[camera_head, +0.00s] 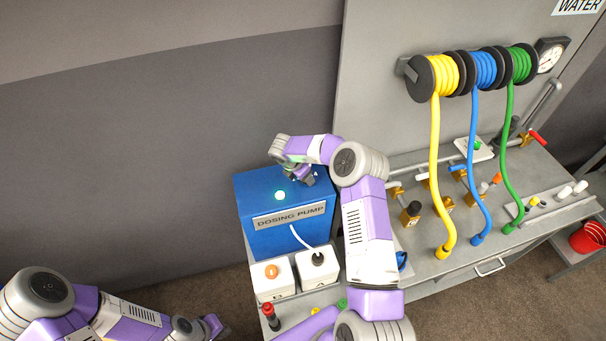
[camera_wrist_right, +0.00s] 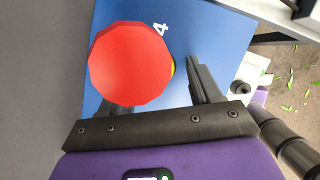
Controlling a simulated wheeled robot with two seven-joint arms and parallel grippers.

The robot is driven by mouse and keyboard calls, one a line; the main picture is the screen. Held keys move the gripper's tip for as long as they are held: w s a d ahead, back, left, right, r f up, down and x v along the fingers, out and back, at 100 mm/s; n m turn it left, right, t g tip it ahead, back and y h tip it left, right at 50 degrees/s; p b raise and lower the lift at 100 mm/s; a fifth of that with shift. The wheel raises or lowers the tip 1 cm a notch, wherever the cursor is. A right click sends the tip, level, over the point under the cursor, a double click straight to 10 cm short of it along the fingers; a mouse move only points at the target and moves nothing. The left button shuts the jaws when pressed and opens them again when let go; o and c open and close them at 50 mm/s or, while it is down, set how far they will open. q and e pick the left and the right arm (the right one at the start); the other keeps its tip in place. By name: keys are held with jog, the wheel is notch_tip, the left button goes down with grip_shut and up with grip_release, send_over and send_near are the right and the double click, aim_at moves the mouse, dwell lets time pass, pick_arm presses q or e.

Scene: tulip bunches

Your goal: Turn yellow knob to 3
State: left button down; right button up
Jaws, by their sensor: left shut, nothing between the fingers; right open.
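The blue dosing pump box (camera_head: 285,235) stands on the bench in the head view. My right gripper (camera_head: 300,178) is over its top, partly hidden by my arm. In the right wrist view, my open right gripper (camera_wrist_right: 155,85) points at the blue face (camera_wrist_right: 215,35), which carries a "4". A big red round part (camera_wrist_right: 130,62) fills the space before the fingers and hides most of the left one. A yellow sliver, maybe the yellow knob (camera_wrist_right: 173,67), shows at its right edge; the rest is hidden. I cannot tell whether the fingers touch it. My left gripper (camera_head: 213,328) is shut and empty at lower left.
White boxes with an orange button (camera_head: 272,271) and a black plug (camera_head: 318,259) stand in front. Yellow, blue and green hoses (camera_head: 435,170) hang from reels at right, above brass valves. The bench's front left holds a red-topped part (camera_head: 268,310).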

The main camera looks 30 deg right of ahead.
jog(key=c, duration=1)
jog(key=shift+c, duration=0.2)
jog(key=shift+n, duration=0.4)
jog(key=n+p, duration=0.1)
jog(key=n+t, duration=0.1)
jog(key=n, duration=0.1)
jog(key=n+t+y+p, duration=0.1)
jog(key=n, duration=0.1)
jog(key=shift+s+d+r+p, duration=0.1)
jog(key=shift+s+d+p, duration=0.15)
jog(key=shift+p, duration=0.1)
jog(key=shift+n+y, duration=0.3)
jog(key=shift+n, duration=0.6)
jog(key=shift+n+t+y+p, duration=0.3)
jog(key=shift+n+t, duration=0.2)
jog(key=shift+n, duration=0.5)
jog(key=shift+d, duration=0.1)
